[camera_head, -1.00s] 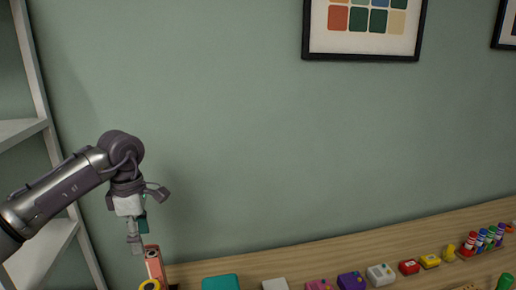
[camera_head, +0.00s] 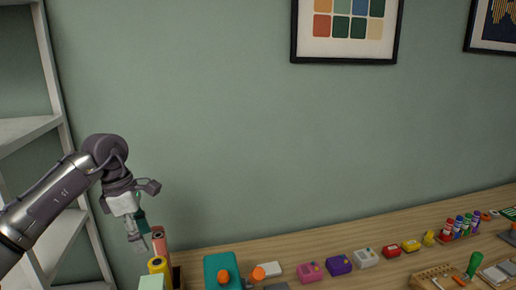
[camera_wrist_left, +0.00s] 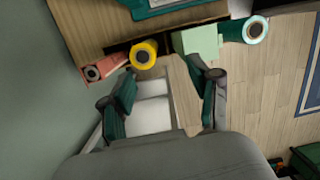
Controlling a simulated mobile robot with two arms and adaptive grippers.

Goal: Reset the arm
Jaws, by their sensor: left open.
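My left gripper (camera_head: 140,228) hangs at the left in the head view, pointing down above the table's left end. In the left wrist view its two dark green fingers (camera_wrist_left: 165,88) are spread apart, with nothing between them but white and wooden surfaces farther below. Just beyond it are a salmon-pink piece with a round hole (camera_wrist_left: 104,69), a yellow roll (camera_wrist_left: 143,53) and a pale green block (camera_wrist_left: 197,41). I cannot tell the exact gap to them; no grip on them shows. My right gripper is not in view.
The wooden table (camera_head: 300,243) runs along the wall. It carries a teal case (camera_head: 222,262), several small coloured boxes, a rack of markers (camera_head: 460,226) and a green-handled tool (camera_head: 474,264). A white shelf (camera_head: 28,130) stands at the left. A teal-ended roll (camera_wrist_left: 255,29) shows in the wrist view.

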